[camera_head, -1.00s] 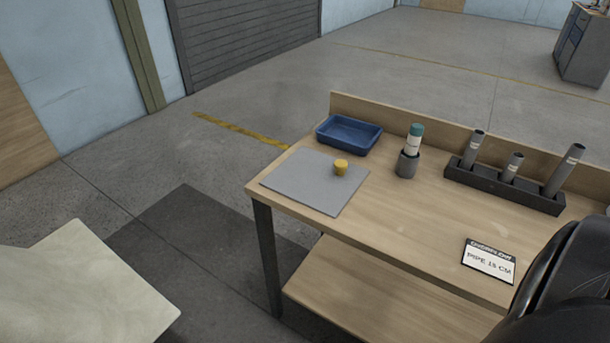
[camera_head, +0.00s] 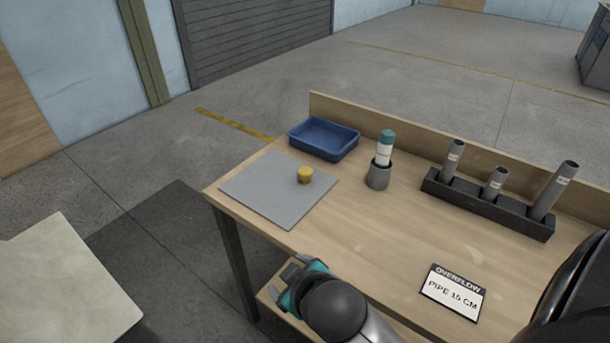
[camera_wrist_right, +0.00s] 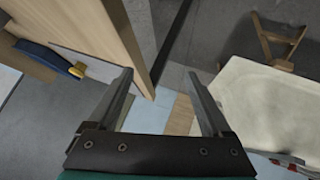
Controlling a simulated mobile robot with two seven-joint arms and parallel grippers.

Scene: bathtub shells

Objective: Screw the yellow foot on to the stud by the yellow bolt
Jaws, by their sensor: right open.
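The yellow foot (camera_head: 305,175) is a small yellow round piece sitting on the grey mat (camera_head: 270,205) at the left end of the bench. It also shows in the right wrist view (camera_wrist_right: 78,70), left of my fingers. My right gripper (camera_head: 292,284) is in front of the bench's near edge, below and apart from the foot. In the right wrist view its two fingers (camera_wrist_right: 160,88) are spread wide with nothing between them. No stud or yellow bolt can be made out. My left gripper is not in view.
The wooden bench (camera_head: 370,235) holds a blue tray (camera_head: 323,150), a grey cup (camera_head: 378,177) with a teal-capped bottle, a dark rack (camera_head: 490,208) of grey pipes and a sign (camera_head: 453,292). A pale slab-like surface (camera_head: 65,280) is at lower left. Open floor lies between.

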